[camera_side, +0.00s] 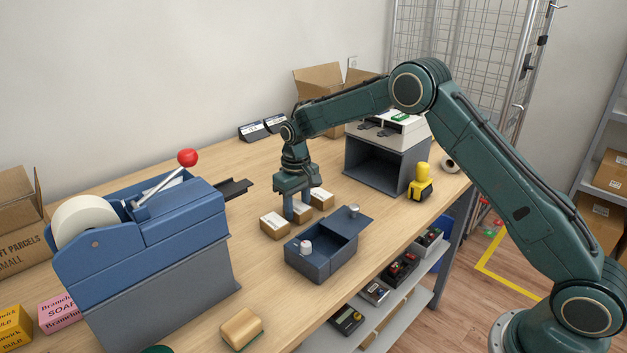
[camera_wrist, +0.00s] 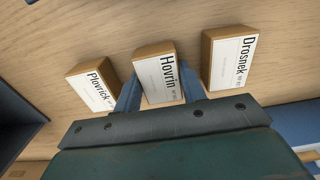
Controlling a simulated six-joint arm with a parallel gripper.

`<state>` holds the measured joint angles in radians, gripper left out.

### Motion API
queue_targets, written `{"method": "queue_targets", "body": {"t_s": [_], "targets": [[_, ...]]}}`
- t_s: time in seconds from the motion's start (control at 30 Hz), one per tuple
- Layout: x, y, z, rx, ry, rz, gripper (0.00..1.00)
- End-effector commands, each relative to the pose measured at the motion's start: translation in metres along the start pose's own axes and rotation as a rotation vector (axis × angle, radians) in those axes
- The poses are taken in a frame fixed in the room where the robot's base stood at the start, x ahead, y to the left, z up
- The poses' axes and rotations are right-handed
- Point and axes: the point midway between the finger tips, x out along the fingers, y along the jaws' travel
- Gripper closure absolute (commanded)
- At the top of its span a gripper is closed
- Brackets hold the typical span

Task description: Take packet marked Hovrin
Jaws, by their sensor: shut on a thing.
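The packet marked Hovrin (camera_wrist: 160,76) is a small brown box with a white label, in the middle of the wrist view. My gripper (camera_wrist: 160,90) has its blue fingers on either side of it and is shut on it. The packet marked Plovrick (camera_wrist: 93,86) lies to its left and the packet marked Drosnek (camera_wrist: 230,62) to its right, both apart from it. In the side view my gripper (camera_side: 296,212) points down at the row of packets, and its fingers partly hide the middle one.
A dark grey box (camera_side: 318,268) with a slid-aside lid stands just in front of the packets. A blue tape dispenser (camera_side: 165,235) with a red-knobbed lever stands at left. A grey open-fronted box (camera_side: 375,170) and a yellow object (camera_side: 420,183) stand at the back right.

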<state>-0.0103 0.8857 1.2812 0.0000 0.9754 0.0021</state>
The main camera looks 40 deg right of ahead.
Motion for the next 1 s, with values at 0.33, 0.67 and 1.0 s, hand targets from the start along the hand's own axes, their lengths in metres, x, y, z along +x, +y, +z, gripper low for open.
{"method": "queue_targets", "body": {"t_s": [0.33, 0.67, 1.0], "targets": [[-0.035, 0.000, -0.001, 0.000, 0.006, 0.000, 0.84], [-0.103, 0.000, -0.001, 0.000, 0.007, 0.000, 0.84], [-0.170, 0.000, -0.001, 0.000, 0.005, 0.000, 0.84]]}}
